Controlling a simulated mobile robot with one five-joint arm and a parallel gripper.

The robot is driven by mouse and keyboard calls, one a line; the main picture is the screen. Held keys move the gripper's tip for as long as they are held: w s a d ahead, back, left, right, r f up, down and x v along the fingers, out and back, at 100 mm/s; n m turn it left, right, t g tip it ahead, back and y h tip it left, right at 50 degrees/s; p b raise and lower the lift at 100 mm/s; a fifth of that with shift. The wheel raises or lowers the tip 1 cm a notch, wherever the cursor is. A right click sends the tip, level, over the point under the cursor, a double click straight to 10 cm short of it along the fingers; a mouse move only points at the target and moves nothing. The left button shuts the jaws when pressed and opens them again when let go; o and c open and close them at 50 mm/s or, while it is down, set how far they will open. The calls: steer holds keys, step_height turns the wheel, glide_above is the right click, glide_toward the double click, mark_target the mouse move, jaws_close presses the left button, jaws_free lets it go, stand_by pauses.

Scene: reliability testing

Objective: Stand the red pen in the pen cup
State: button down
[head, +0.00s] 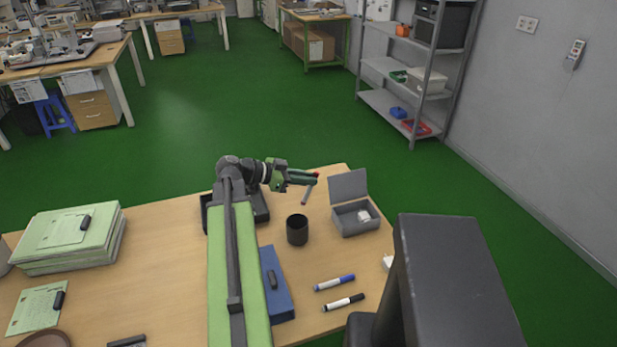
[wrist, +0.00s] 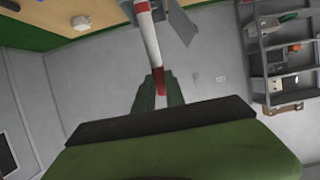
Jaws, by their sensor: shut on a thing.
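The red pen (head: 307,195), white with red parts, is in my gripper (head: 310,178) in the head view, above the far right part of the table. It hangs tilted, its lower end pointing down and slightly left. In the wrist view the pen (wrist: 150,40) runs up from between the fingers of my gripper (wrist: 158,88), which is shut on its red end. The black pen cup (head: 297,229) stands upright on the table, below and slightly left of the pen in the head view. The pen is apart from the cup. The cup's inside looks dark.
An open grey box (head: 357,222) with a white item stands right of the cup. A blue case (head: 275,283), a blue marker (head: 334,282) and a black marker (head: 343,302) lie nearer. Green folders (head: 75,240) are stacked at left. A dark tray (head: 261,207) is partly behind my arm.

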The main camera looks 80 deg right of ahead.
steer(key=w+a+f+b, duration=0.1)
steer(key=w+f+b, duration=0.2)
steer(key=f+b, duration=0.5)
steer(key=shift+w+a+f, duration=0.15)
steer(key=shift+a+f, duration=0.1)
steer(key=shift+f, duration=0.1)
steer(key=c, duration=1.3)
jaws_free()
steer(key=shift+p+v, duration=3.25)
steer(key=shift+v, duration=5.45)
steer(key=shift+d+r, duration=0.1)
